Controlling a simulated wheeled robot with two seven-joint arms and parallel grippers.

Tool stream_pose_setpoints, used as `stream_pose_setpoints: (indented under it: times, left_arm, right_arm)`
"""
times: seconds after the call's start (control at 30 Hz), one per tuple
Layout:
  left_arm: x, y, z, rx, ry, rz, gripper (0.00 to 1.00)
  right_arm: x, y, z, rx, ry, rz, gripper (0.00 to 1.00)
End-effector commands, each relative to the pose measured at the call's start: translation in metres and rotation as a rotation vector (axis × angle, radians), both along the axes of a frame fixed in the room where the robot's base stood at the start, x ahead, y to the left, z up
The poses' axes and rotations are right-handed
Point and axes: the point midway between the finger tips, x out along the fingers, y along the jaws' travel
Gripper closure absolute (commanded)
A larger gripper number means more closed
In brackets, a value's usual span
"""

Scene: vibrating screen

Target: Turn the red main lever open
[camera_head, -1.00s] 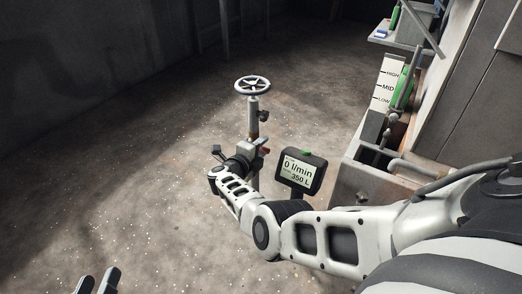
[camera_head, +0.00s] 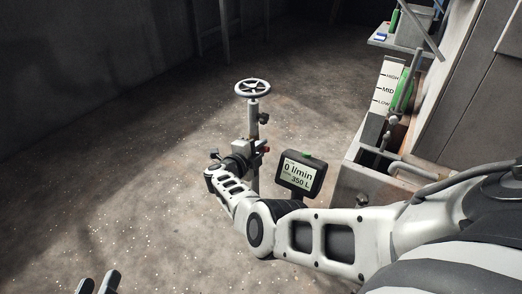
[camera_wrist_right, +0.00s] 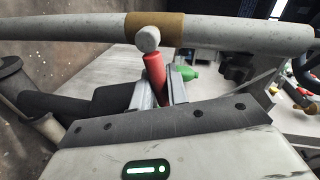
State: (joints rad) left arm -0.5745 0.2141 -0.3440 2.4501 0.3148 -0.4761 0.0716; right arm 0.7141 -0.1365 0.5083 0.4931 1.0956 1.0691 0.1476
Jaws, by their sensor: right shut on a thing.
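The red main lever (camera_wrist_right: 154,72) shows in the right wrist view as a short red handle. It hangs from a pale round knob beside a brown band on a grey pipe (camera_wrist_right: 230,32). My right gripper (camera_wrist_right: 160,94) has its two fingers on either side of the lever's lower part and is shut on it. In the head view my right gripper (camera_head: 242,148) is at the upright pipe, and it largely hides the lever. My left gripper (camera_head: 97,283) is at the lower left edge, its two fingers apart and empty, far from the lever.
A grey handwheel (camera_head: 252,87) tops the upright pipe. A flow display (camera_head: 299,174) reading 0 l/min and 350 L stands just right of it. A level gauge (camera_head: 388,90) and machine housing are at the right. The floor at left is clear.

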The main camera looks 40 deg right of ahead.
Motion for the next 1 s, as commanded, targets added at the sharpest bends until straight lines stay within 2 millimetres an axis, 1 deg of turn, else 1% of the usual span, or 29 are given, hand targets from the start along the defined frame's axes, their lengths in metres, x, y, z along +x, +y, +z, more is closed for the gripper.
stream_pose_setpoints:
  times: [0.2,0.5,0.7,1.0]
  left_arm:
    - [0.0,-0.001,-0.003,-0.017,0.003,-0.004,0.64]
    - [0.0,-0.002,0.002,-0.051,-0.01,-0.008,0.64]
    - [0.002,-0.003,0.009,-0.075,-0.024,-0.006,0.64]
    - [0.002,-0.003,0.01,-0.081,-0.023,-0.004,0.64]
  right_arm:
    - [0.002,0.002,0.006,-0.061,0.152,-0.002,1.0]
    - [0.005,0.003,0.013,-0.125,0.304,-0.002,1.0]
    - [0.006,0.003,0.016,-0.145,0.35,-0.002,1.0]
    - [0.006,0.003,0.016,-0.15,0.363,-0.001,1.0]
